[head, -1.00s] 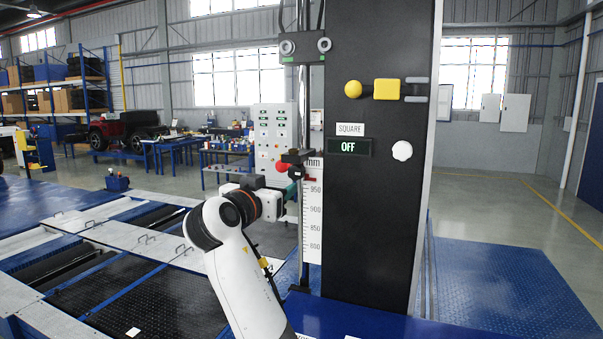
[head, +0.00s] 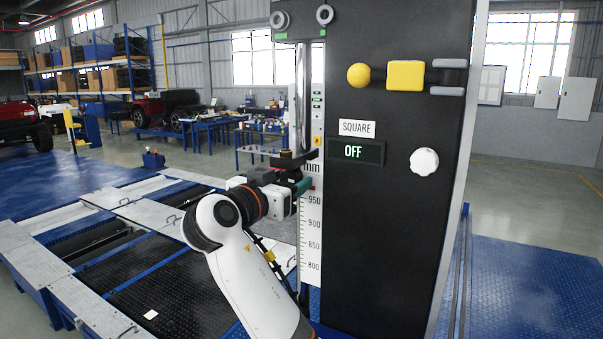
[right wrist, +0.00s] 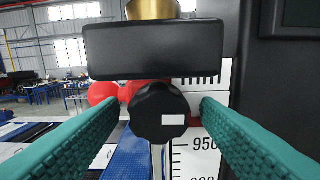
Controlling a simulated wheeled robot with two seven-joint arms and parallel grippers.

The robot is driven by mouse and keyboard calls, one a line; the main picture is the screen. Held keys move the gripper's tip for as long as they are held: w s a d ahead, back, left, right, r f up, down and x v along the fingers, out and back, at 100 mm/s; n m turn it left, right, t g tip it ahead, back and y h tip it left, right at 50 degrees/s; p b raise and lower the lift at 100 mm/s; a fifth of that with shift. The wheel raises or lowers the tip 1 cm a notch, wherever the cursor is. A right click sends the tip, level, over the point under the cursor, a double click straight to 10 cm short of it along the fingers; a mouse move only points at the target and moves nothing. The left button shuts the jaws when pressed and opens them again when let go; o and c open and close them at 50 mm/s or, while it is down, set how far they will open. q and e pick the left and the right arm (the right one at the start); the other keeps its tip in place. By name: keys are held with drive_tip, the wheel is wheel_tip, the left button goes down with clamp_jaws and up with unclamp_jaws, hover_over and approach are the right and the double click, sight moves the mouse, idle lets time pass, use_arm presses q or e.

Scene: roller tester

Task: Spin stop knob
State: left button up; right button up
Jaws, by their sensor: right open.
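A black lobed knob (right wrist: 160,112) with a small white label hangs under a black block (right wrist: 153,50) in the right wrist view. My right gripper (right wrist: 161,104) is open, its teal fingers on either side of the knob, with visible gaps. Whether the fingertips reach past the knob's face is unclear. In the head view, my right gripper (head: 304,187) is beside the scale post, just below the black block (head: 287,162); the knob is hidden there. A white lobed knob (head: 424,161) sits on the black column's face, away from the gripper. My left gripper is not in view.
The black column (head: 395,230) stands to the right of my right gripper, with an OFF display (head: 357,152), a yellow ball (head: 359,75) and a yellow block (head: 405,75). The white scale (head: 310,240) runs down beside the gripper. A red part (right wrist: 103,93) shows behind the knob.

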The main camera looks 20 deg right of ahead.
drive_tip(key=shift+w+d, duration=0.25)
drive_tip(key=shift+d, duration=0.05)
drive_tip(key=shift+s+a+r, duration=0.1)
drive_tip(key=shift+s+a, duration=0.15)
drive_tip(key=shift+a, duration=0.25)
drive_tip(key=c, duration=1)
use_arm(q)
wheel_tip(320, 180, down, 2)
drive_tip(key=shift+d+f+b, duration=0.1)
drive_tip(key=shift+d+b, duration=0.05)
drive_tip(key=shift+b, duration=0.9)
use_arm(e)
drive_tip(key=n, duration=0.5)
drive_tip(key=shift+n, duration=0.3)
